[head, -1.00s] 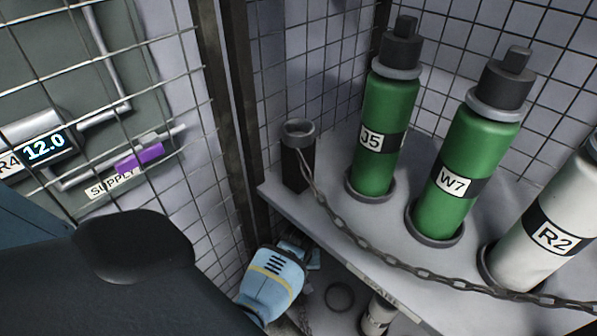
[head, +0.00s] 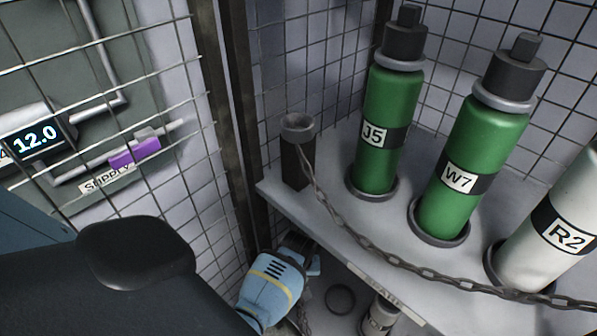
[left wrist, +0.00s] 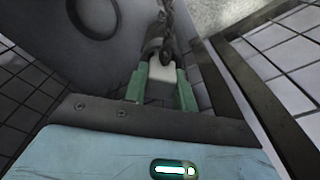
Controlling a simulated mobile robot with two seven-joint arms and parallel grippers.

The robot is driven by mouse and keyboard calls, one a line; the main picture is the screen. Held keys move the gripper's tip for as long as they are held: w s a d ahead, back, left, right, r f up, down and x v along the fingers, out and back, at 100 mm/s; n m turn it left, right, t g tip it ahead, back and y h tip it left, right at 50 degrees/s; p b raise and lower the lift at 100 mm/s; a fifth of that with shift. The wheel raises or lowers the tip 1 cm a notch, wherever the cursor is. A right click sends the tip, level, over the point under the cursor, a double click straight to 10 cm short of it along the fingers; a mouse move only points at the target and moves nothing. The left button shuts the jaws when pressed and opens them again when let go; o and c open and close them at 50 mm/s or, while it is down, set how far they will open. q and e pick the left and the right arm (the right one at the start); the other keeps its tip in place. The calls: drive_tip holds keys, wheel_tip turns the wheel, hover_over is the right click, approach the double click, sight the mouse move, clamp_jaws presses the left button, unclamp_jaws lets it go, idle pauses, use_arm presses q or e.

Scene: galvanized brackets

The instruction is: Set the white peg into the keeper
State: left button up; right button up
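My left gripper (head: 302,258), light blue with a yellow band, is below the front edge of the shelf, near the corner post. In the left wrist view, its green fingers (left wrist: 160,88) are closed on a pale white piece (left wrist: 160,75), which looks like the white peg; dark chain links rise just beyond it. The peg cannot be made out in the head view. A dark post with a grey round collar (head: 298,126), which looks like the keeper, stands on the shelf's left corner, above and apart from the gripper. My right gripper is not in view.
A chain (head: 395,262) sags from the post across the shelf front (head: 340,235). Green cylinders J5 (head: 388,100) and W7 (head: 455,200) and white cylinder R2 (head: 545,220) stand behind it. A wire mesh panel and dark corner post (head: 243,130) border the left. A dark ring (head: 340,299) lies lower down.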

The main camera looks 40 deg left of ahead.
use_arm(q)
drive_tip(key=o, duration=0.5)
drive_tip(key=shift+r, duration=0.2)
drive_tip(key=r+p, duration=0.1)
drive_tip(key=r, duration=0.3)
drive_tip(key=r+p, duration=0.1)
drive_tip(key=r, duration=0.1)
drive_tip(key=shift+s+d+r+p, duration=0.2)
drive_tip(key=shift+s+d+p, duration=0.05)
drive_tip(key=shift+p, duration=0.05)
drive_tip(key=shift+s+r, duration=0.1)
drive_tip(key=shift+r, duration=0.45)
drive_tip(key=shift+s+d+f, duration=0.1)
